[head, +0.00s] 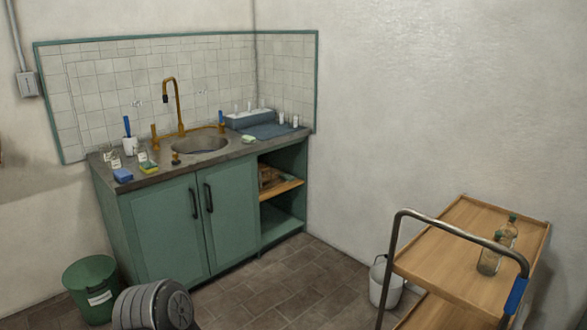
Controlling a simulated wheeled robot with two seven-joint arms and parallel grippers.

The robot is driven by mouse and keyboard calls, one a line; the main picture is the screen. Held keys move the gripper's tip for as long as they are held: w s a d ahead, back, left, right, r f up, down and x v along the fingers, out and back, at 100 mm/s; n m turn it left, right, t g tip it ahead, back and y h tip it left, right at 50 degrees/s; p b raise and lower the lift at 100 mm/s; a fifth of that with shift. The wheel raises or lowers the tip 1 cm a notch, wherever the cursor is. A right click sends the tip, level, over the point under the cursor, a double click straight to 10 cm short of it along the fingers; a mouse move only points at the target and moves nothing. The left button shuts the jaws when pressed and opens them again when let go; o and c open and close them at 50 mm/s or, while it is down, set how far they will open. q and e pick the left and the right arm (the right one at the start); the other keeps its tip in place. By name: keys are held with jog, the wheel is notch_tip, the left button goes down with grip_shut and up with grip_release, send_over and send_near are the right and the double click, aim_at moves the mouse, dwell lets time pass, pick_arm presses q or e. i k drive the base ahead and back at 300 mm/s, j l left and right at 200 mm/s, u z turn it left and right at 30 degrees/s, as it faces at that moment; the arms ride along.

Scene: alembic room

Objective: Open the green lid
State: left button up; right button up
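Two clear bottles stand side by side on the top shelf of the wooden cart at the right. The nearer bottle (489,262) has a small green lid (498,235) on its neck. The farther bottle (510,236) has a similar green lid (512,218). Both bottles are upright, and the nearer one partly covers the farther one. A green bin (89,293) with a white label stands on the floor at the lower left; I cannot tell whether its top is covered. Neither of my grippers is in view.
The cart (450,262) has a raised metal handle (420,215) on its near side. A white bucket (385,285) stands left of it. A green sink cabinet (165,230) stands in the corner, with small items on its counter. Tiled floor (285,280) lies open between cabinet and cart.

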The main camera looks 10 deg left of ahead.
aim_at(90, 271)
jog(key=i+j+u, duration=0.1)
jog(key=i+u, duration=0.65)
jog(key=i+l+u, duration=0.1)
jog(key=i+u, duration=0.25)
jog(key=i+j, duration=0.15)
jog(key=i, duration=0.3)
jog(key=i+j+u, duration=0.15)
jog(key=i, duration=0.35)
jog(key=i+j+z, duration=0.1)
jog(key=i+j, duration=0.15)
jog(key=i+j+z, duration=0.15)
jog(key=j, duration=0.2)
jog(key=i+j+z, duration=0.1)
jog(key=i+j, duration=0.15)
jog(key=i+j+z, duration=0.1)
jog(key=j, duration=0.35)
jog(key=i+j+z, duration=0.15)
jog(key=i+j, duration=0.1)
jog(key=j, duration=0.1)
